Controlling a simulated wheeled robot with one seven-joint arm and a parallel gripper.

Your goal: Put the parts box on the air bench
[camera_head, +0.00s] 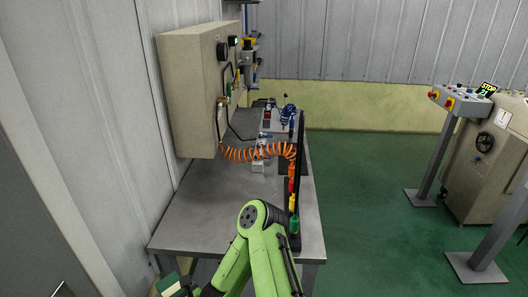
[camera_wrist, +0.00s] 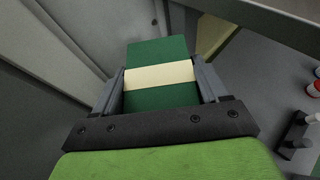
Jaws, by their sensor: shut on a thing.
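My gripper (camera_wrist: 158,84) is shut on a dark green box with a cream band, which I take as the parts box (camera_wrist: 150,50). The box sits between both fingers in the wrist view, and its far end sticks out past them. In the head view the box (camera_head: 172,286) shows only partly at the bottom left edge, apart from the bench and near its front left corner. The air bench (camera_head: 195,215) is a grey metal table against the left wall. Its front left part is bare. My green arm covers part of its front edge.
An orange coiled hose (camera_head: 255,152) hangs over the bench. A dark upright rack with coloured handles (camera_head: 293,222) stands along its right edge. A beige cabinet (camera_head: 190,90) overhangs the back left. Blue-handled fittings (camera_head: 285,113) sit at the far end.

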